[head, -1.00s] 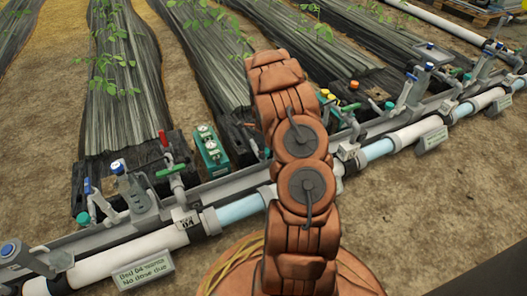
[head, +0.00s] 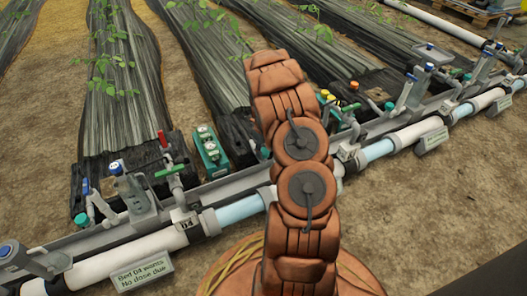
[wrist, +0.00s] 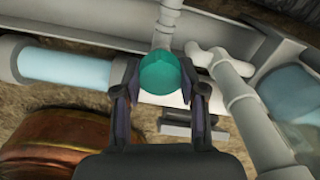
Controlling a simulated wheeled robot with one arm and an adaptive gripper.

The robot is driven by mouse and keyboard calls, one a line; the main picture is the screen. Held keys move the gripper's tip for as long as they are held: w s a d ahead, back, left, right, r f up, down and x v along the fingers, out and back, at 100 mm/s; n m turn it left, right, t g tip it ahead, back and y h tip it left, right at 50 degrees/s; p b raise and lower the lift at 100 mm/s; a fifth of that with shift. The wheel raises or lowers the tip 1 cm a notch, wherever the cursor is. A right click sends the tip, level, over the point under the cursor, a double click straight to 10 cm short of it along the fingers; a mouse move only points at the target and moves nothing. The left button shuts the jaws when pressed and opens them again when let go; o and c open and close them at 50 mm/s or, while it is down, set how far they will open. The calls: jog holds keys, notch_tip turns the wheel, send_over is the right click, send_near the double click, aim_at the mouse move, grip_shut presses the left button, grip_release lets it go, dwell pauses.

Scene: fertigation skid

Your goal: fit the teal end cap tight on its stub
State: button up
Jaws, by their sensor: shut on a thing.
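The teal end cap (wrist: 160,73) is a round, faceted cap in the upper middle of the wrist view. My gripper (wrist: 159,80) is shut on it, with one dark finger on each side. A pale grey pipe piece (wrist: 166,27) runs from the top of the picture to the cap's far edge and looks like the stub. The cap hides where they meet, so I cannot tell whether it is seated or how tight it is. In the head view my own arm hides my gripper and this cap.
In the wrist view a grey branched pipe (wrist: 232,85) stands close on the right and a clear blue pipe section (wrist: 65,68) lies left.

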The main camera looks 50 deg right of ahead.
jog(key=shift+s+a+f, duration=0.15)
jog(key=shift+a, duration=0.25)
jog(key=shift+o, duration=0.2)
jog(key=shift+m, duration=1.1)
jog(key=o, duration=1.2)
jog(key=shift+d, duration=0.2)
jog(key=shift+r, duration=0.2)
